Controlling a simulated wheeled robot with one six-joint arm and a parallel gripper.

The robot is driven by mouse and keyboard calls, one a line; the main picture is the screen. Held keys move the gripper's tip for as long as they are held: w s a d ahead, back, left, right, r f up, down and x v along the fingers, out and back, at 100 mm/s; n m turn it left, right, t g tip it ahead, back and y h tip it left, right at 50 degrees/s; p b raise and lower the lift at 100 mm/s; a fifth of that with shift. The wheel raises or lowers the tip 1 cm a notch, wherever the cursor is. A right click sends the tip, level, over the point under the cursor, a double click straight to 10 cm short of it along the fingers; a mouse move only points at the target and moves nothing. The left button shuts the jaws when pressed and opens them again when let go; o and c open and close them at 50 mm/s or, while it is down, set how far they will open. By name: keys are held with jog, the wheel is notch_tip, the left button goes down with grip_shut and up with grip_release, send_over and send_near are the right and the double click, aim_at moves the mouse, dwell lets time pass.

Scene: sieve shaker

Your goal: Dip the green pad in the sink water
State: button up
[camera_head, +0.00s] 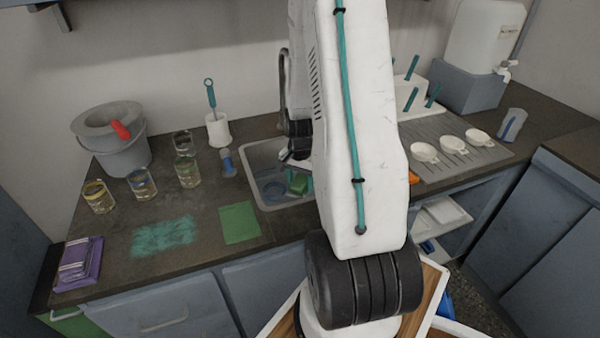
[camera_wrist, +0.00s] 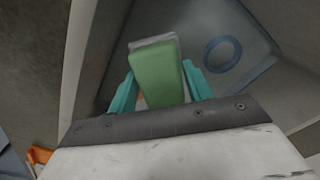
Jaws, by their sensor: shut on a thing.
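The green pad (camera_wrist: 158,78) is held between the two teal fingers of my gripper (camera_wrist: 160,88) in the wrist view. A pale grey layer shows along the pad's far edge. In the head view the pad (camera_head: 298,184) is inside or just above the sink (camera_head: 262,160), at its right part. My arm hides much of the sink's right side. The sink basin (camera_wrist: 130,30) surrounds the pad in the wrist view, with a blue ring (camera_wrist: 222,54) lying to the right. I cannot tell whether the pad touches the water.
White cups (camera_head: 425,152) stand on the drainboard (camera_head: 485,155) at right. The faucet (camera_head: 284,85) rises behind the sink.

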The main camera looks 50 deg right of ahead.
jog(key=shift+f, duration=5.25)
jog(key=shift+r, duration=0.1)
notch_tip(320, 180, up, 19)
jog(key=shift+r, duration=0.45)
jog(key=shift+a, duration=0.1)
